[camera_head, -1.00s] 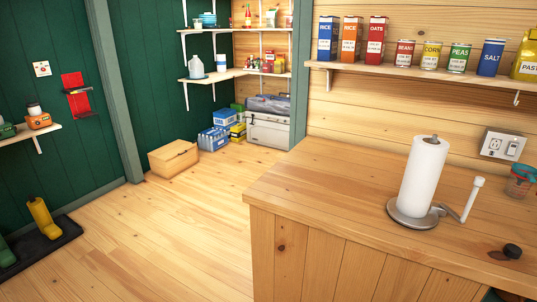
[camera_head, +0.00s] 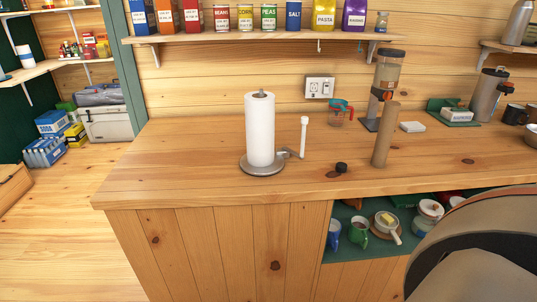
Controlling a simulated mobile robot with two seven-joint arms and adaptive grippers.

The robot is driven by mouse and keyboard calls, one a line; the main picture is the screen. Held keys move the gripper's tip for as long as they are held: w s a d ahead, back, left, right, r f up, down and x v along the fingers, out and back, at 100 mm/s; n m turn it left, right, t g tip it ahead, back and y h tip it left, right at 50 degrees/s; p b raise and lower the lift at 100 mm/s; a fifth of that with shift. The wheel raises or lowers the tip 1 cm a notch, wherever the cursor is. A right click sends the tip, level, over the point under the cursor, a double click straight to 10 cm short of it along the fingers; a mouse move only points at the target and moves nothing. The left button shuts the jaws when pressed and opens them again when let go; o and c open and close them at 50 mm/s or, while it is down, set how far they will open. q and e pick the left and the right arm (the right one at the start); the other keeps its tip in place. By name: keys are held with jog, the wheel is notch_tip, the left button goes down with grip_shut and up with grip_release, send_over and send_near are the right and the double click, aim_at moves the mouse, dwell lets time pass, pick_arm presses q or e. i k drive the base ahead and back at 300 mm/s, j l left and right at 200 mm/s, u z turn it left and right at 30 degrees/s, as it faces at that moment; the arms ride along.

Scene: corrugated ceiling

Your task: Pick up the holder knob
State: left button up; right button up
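A small dark round knob (camera_head: 341,168) lies on the wooden counter, right of the paper towel holder and apart from it. I cannot tell for sure that it is the holder knob. The paper towel holder (camera_head: 250,168) stands upright with a white roll (camera_head: 260,130) on its grey round base. A short grey tip (camera_head: 261,93) shows on top of the roll. A side arm with a white upright rod (camera_head: 303,137) sticks out to the right. Neither of my grippers is in view.
A tall wooden cylinder (camera_head: 385,135) stands right of the dark knob, with a dispenser (camera_head: 387,80) behind it. A measuring cup (camera_head: 340,112) is near the wall. The left counter (camera_head: 175,165) is clear. A large tan, dark-edged shape (camera_head: 480,245) covers the lower right.

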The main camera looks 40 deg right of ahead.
aim_at(341, 167)
jog(key=z, duration=1.7)
jog(key=i+l+u, duration=0.15)
jog(key=l, duration=0.3)
jog(key=i+l+u, duration=0.1)
jog(key=l, duration=0.35)
jog(key=i+l+u, duration=0.15)
jog(key=l, duration=0.35)
jog(key=i+l+u, duration=0.1)
jog(key=l, duration=0.4)
jog(key=i+l+u, duration=0.15)
jog(key=l, duration=0.35)
